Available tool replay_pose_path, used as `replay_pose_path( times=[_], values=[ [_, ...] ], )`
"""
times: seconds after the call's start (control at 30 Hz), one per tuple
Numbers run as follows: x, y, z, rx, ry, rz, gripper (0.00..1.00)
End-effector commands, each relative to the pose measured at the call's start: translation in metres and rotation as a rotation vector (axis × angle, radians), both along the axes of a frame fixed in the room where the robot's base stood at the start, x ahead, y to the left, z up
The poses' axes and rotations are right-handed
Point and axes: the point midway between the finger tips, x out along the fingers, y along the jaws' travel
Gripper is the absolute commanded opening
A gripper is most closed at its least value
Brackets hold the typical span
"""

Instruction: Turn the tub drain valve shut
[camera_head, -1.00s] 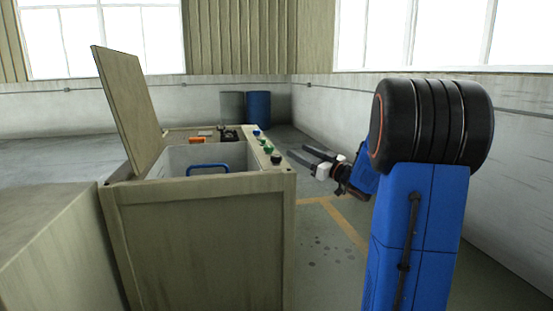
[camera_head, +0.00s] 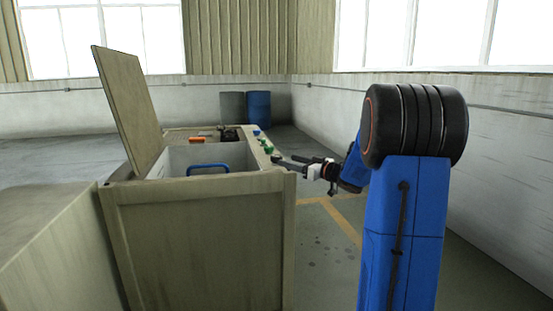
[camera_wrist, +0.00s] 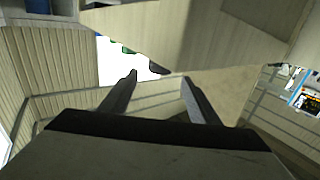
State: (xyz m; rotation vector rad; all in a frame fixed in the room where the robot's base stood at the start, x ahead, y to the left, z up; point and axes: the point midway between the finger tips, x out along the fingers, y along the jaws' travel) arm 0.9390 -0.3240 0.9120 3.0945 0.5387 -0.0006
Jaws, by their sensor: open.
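The tub (camera_head: 202,157) is a pale open box inside a beige cabinet (camera_head: 200,240), with its lid tilted up. Along the cabinet's right ledge stand a blue knob (camera_head: 257,133), a green knob (camera_head: 263,142) and another green knob (camera_head: 269,150). Which control is the drain valve, I cannot tell. My gripper (camera_head: 284,159) is open at the ledge's front right, its fingers pointing left; contact is unclear. The black knob there is hidden or merged with the fingertips. In the wrist view, a dark knob (camera_wrist: 158,68) shows just beyond and between my open fingers (camera_wrist: 159,76).
The raised lid (camera_head: 130,110) leans left. A blue handle (camera_head: 208,167) spans the tub, and an orange block (camera_head: 197,140) lies behind it. A blue drum (camera_head: 258,107) stands by the back wall. Floor right of the cabinet is open, with a yellow line (camera_head: 340,221).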

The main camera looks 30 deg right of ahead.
Motion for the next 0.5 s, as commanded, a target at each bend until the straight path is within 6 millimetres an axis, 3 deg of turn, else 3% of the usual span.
replay_pose_path(
  times=[0.3,0.5],
  values=[
    [0.051,0.019,-0.001,0.001,0.0,0.001,0.56],
    [0.07,0.025,0.0,0.001,-0.001,0.0,0.56]
  ],
)
